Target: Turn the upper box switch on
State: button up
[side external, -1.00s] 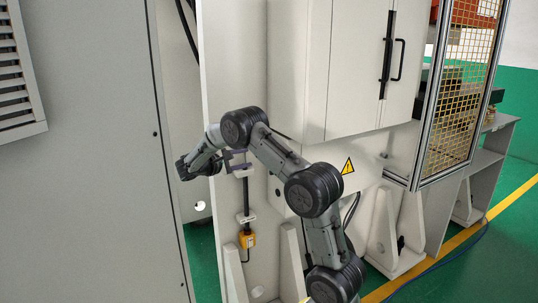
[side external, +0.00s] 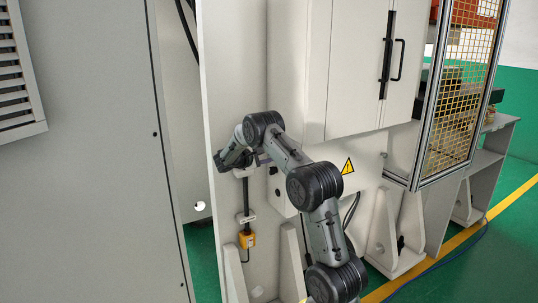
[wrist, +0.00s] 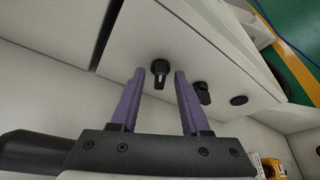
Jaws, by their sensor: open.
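The upper switch (wrist: 160,68) is a black rotary knob with a white mark, on the pale face of the box (side external: 293,190). In the wrist view it shows between my fingertips, and I cannot tell how far beyond them it lies. A second black knob (wrist: 203,92) is beside it, just right of the right finger. My gripper (wrist: 160,76) is open, with purple fingers and nothing held. In the side external view my gripper (side external: 262,159) is near the box's upper left, partly hidden by my arm.
A black round fitting (wrist: 239,100) is farther along the box face. A yellow unit (side external: 247,240) hangs lower on the panel, below a black rod. The large cabinet (side external: 355,70) stands above the box. A grey cabinet wall (side external: 90,150) is at left.

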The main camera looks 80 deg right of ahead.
grip_shut()
dwell(0.7)
jog(key=shift+s+f+m+h, duration=0.1)
jog(key=shift+m+h, duration=0.45)
jog(key=shift+m, duration=0.65)
jog(key=shift+f+m+h, duration=0.1)
jog(key=shift+m+h, duration=0.45)
jog(key=shift+m, duration=0.65)
grip_release()
jog(key=shift+a, duration=0.1)
jog(key=v, duration=1.3)
jog(key=shift+w+a, duration=0.25)
